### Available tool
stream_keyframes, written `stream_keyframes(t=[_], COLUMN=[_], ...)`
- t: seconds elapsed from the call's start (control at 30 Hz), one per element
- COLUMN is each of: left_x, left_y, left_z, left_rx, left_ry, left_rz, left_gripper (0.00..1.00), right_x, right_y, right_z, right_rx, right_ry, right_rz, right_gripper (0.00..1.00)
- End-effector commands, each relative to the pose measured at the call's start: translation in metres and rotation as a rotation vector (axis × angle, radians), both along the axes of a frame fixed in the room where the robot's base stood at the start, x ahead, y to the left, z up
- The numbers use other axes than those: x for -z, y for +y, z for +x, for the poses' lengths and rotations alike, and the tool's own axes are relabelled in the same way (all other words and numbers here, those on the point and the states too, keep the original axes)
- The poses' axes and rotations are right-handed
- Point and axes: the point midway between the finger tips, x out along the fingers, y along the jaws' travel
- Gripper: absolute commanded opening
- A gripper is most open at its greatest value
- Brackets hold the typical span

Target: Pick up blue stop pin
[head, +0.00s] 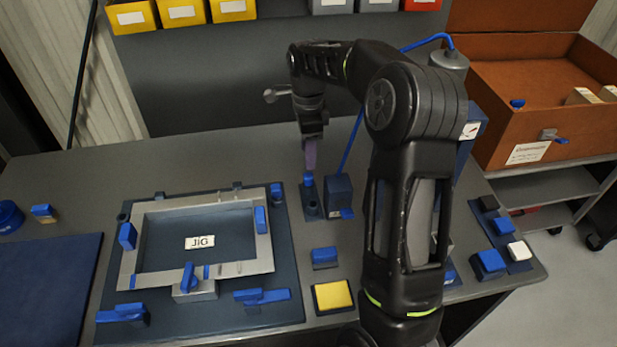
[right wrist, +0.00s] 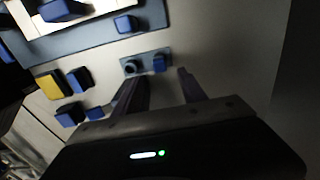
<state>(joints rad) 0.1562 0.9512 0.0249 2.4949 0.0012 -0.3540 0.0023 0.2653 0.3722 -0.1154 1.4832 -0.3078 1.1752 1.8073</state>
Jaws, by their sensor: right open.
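The blue stop pin (head: 308,180) stands in a small dark plate (head: 311,212) just right of the jig, at the plate's far end. The plate's near end has a round hole or socket. My right gripper (head: 310,160) points down just above the pin. In the right wrist view the pin (right wrist: 159,63) shows between and beyond the two open fingers (right wrist: 157,78), and nothing is between the fingertips. Whether the fingers touch the pin cannot be told. My left gripper is not in view.
The jig (head: 199,198) with several blue clamps lies left of the plate. A blue block (head: 338,194) stands close on the right. A blue part (head: 324,258) and a yellow block (head: 333,296) lie nearer. An orange case (head: 497,110) stands open at right.

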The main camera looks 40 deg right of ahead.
Motion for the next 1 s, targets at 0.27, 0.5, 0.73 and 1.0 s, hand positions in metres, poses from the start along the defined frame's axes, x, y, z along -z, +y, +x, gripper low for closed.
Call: stream_keyframes(t=[0.27, 0.5, 0.73, 1.0], left_x=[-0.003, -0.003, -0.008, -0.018], left_y=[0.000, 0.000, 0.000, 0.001], left_z=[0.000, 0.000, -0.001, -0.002], left_rx=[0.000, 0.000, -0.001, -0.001], left_ry=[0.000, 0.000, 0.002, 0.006], left_rz=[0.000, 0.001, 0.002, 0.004], left_gripper=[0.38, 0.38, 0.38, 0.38], right_x=[0.023, 0.026, 0.035, 0.073], right_y=[0.000, 0.000, 0.000, 0.001], right_z=[-0.001, 0.000, -0.002, -0.002], right_rx=[0.000, 0.000, 0.001, 0.000], right_ry=[0.002, 0.000, 0.004, 0.003], right_rz=[0.000, 0.000, 0.001, 0.001], right_gripper=[0.49, 0.49, 0.49, 0.49])
